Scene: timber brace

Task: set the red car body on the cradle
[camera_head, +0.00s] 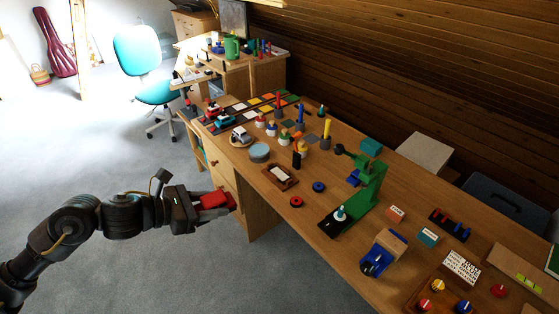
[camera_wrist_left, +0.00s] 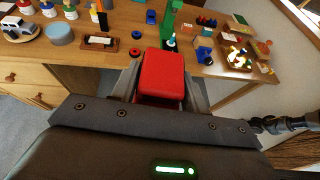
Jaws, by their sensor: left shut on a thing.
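The red car body (camera_head: 214,199) is a rounded red block. My left gripper (camera_head: 208,202) is shut on it and holds it in the air just off the desk's front edge. In the left wrist view the red car body (camera_wrist_left: 163,78) sits between the two grey fingers (camera_wrist_left: 160,92), its far end toward the desk. A brown wooden holder (camera_head: 279,177) with a pale piece on it lies on the desk near the front edge; I cannot tell for sure that it is the cradle. It also shows in the left wrist view (camera_wrist_left: 100,47). My right gripper does not show.
The desk (camera_head: 322,183) is crowded. A white toy car (camera_head: 241,136), a round grey-blue tin (camera_head: 259,152), a red ring (camera_head: 296,202), a blue ring (camera_head: 319,187) and a green press (camera_head: 371,185) stand around the holder. Open floor lies in front of the desk.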

